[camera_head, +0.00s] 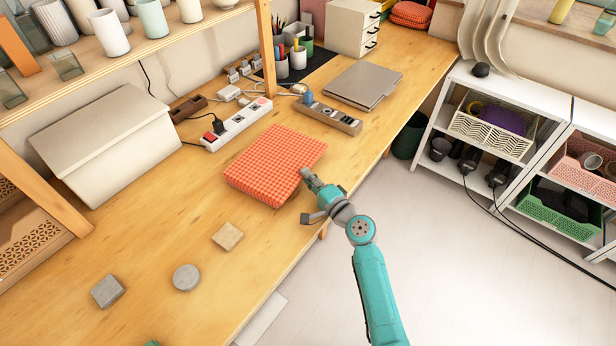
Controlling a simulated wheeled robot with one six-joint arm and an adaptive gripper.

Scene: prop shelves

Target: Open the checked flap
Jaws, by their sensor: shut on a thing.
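A flat red-and-white checked case (258,180) lies on the wooden table. Its checked flap (276,158) is the top face and lies flat over it, so the case looks closed. My gripper (306,194) is at the right front edge of the case, with one finger over the edge and the other lower, beside it. It is shut on the edge of the checked flap. The exact contact is small and partly hidden by the fingers.
A power strip (238,123), a grey-brown socket bar (328,117) and a grey laptop (363,86) lie behind the case. Small blocks (228,236) lie in front-left. A large white box (100,145) stands left. The floor right of the table is clear.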

